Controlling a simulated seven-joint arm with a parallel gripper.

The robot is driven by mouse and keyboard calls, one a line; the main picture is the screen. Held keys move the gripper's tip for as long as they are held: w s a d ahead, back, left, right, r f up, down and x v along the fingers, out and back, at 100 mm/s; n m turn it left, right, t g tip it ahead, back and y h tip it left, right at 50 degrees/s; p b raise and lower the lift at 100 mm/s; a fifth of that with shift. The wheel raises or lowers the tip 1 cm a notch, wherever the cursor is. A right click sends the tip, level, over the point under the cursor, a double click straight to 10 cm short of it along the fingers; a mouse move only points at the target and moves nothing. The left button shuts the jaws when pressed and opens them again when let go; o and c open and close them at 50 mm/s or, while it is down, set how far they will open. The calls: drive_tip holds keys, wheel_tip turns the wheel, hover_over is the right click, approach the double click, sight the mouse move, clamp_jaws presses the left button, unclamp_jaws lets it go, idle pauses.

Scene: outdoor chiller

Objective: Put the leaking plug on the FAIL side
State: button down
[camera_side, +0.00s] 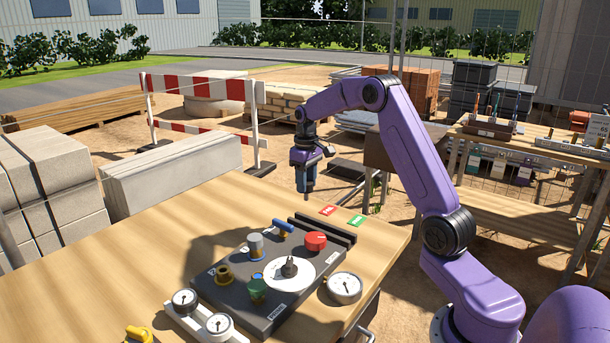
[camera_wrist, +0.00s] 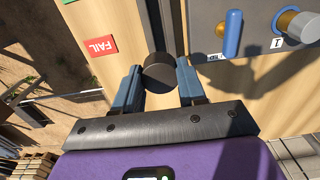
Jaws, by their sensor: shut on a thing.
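My gripper (camera_side: 306,190) hangs over the far edge of the wooden table, with its fingers pointing down. In the wrist view my gripper (camera_wrist: 158,85) is shut on a dark, round-ended plug (camera_wrist: 159,70) held between two blue fingers. The red FAIL label (camera_wrist: 100,47) lies on the table to the left of the plug in that view. In the side view the red label (camera_side: 327,210) is just right of the gripper, with a green label (camera_side: 357,220) beside it. Whether the plug touches the table is unclear.
A dark panel (camera_side: 235,300) bears a blue lever (camera_side: 283,228), a red knob (camera_side: 315,241), a grey-topped fitting (camera_side: 256,245), a green fitting (camera_side: 258,291) and a white dial disc (camera_side: 278,281). A black rail (camera_side: 325,229) stands behind it.

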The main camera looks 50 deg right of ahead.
sight(306, 200)
idle(0.3)
drive_tip(key=shift+f, duration=2.5)
drive_tip(key=shift+f, duration=0.4)
drive_tip(key=shift+f, duration=1.1)
drive_tip(key=shift+f, duration=1)
drive_tip(key=shift+c, duration=0.4)
unclamp_jaws()
drive_tip(key=shift+r, duration=3.5)
